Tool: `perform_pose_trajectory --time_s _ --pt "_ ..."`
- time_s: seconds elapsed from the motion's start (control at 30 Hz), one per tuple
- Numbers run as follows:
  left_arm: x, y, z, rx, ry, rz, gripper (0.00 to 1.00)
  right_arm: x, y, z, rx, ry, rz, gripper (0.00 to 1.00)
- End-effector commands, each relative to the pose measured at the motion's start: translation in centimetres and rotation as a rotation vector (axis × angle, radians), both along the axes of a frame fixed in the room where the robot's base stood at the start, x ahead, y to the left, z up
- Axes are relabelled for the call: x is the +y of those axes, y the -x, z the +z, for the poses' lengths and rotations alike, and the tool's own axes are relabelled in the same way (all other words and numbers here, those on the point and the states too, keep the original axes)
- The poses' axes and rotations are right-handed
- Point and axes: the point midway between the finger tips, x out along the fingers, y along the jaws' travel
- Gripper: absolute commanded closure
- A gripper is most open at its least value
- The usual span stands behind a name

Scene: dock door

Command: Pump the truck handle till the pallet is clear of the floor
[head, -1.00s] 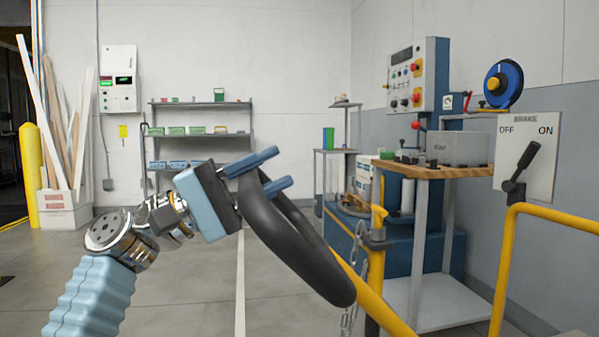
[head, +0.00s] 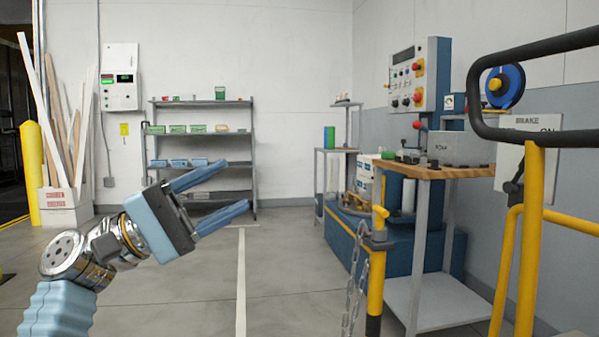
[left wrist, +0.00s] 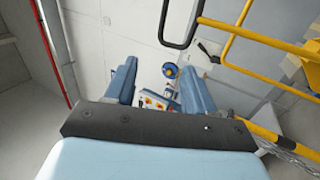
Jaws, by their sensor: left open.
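The truck handle (head: 474,105) is a black loop on a yellow shaft (head: 530,235). It stands upright at the right of the head view, cut off by the right edge. It also shows at the top of the left wrist view (left wrist: 164,28). My left gripper (head: 236,186) is open and empty at centre left, its blue fingers pointing right. It is well apart from the handle. The open fingers also show in the left wrist view (left wrist: 159,75). The pallet is not in view, and neither is my right gripper.
A yellow rail (head: 560,222) runs at the lower right. A yellow post with a hanging chain (head: 354,285) stands in front of a wooden-topped bench (head: 440,171). A brake panel (head: 545,155) is partly behind the handle. Shelves (head: 205,132) stand at the back; the middle floor is clear.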

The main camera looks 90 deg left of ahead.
Motion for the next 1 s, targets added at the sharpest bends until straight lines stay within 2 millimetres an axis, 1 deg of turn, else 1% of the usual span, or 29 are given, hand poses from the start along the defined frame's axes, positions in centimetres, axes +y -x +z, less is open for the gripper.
perform_pose_trajectory --time_s 0.03,0.2,0.3,0.4,0.53,1.0 --pt "-0.1 1.3 -0.3 -0.005 0.0 0.003 0.46 0.0 0.0 0.3 0.0 0.0 0.0 1.0" --pt "-0.5 4.6 -2.0 -0.005 0.0 0.002 0.46 0.0 0.0 0.7 0.002 0.0 0.001 1.0" --pt "-0.6 5.9 -2.6 -0.004 0.0 0.001 0.46 0.0 0.0 0.9 0.002 0.0 0.002 1.0" --pt "-0.7 6.7 -3.0 -0.003 0.0 0.002 0.46 0.0 0.0 0.9 0.002 0.0 0.002 1.0" --pt "-0.8 7.0 -3.3 -0.001 0.0 0.0 0.46 0.0 0.1 0.9 0.002 0.0 0.002 1.0" --pt "-0.8 6.9 -3.2 -0.001 0.0 0.001 0.46 0.0 0.0 0.9 0.003 0.0 0.001 1.0"
